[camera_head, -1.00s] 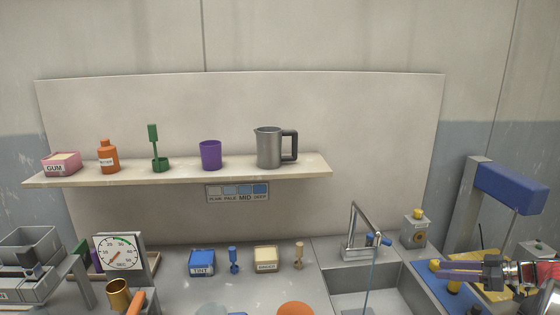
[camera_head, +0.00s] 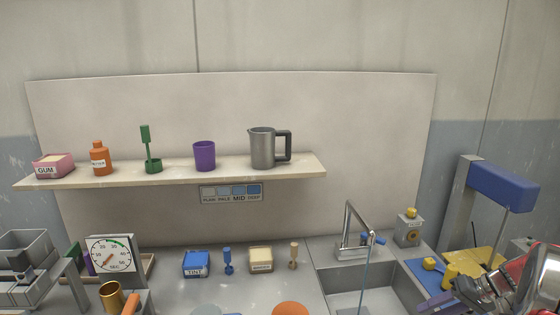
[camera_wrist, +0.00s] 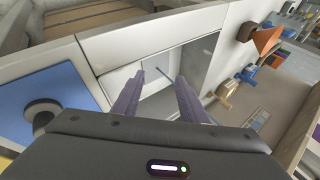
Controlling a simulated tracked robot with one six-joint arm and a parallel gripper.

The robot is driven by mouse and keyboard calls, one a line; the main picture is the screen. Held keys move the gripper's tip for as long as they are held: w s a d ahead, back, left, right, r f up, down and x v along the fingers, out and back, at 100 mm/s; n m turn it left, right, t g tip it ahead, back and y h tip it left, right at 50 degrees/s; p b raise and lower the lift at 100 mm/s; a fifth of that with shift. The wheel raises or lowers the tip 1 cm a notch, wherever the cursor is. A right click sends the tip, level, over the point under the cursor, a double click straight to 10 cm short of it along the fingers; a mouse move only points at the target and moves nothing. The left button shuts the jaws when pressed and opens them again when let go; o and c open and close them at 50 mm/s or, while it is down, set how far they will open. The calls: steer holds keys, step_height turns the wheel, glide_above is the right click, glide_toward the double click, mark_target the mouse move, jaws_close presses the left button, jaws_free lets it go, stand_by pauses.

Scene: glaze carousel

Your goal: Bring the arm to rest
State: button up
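My gripper (camera_head: 435,304) is at the lower right of the head view, low beside the sink (camera_head: 412,289) and over the blue panel at its right. In the wrist view its two purple fingers (camera_wrist: 157,97) are spread apart with nothing between them. They point toward the sink basin (camera_wrist: 200,62). My gripper is open and empty. Part of my arm is cut off by the right edge of the head view.
A faucet (camera_head: 348,226) with a blue hose stands behind the sink. Yellow knobs (camera_head: 450,271) and a blue lever press (camera_head: 503,187) stand near my arm. A shelf (camera_head: 222,172) holds a metal pitcher (camera_head: 262,148), a purple cup (camera_head: 204,156) and other items.

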steer(key=s+a+r+h, duration=0.2)
steer(key=s+a+r, duration=0.4)
steer(key=s+a, duration=0.2)
steer(key=s+a+r+n+t+h, duration=0.1)
steer(key=s+a+r+h, duration=0.1)
steer(key=s+a+r, duration=0.5)
steer(key=s+a+r+n+h, duration=0.1)
steer(key=s+a+r+h, duration=0.2)
steer(key=s+a+r, duration=0.3)
steer(key=shift+s+a+r+t, duration=0.4)
steer(key=shift+s+a, duration=2.15)
steer(key=shift+a, duration=1.85)
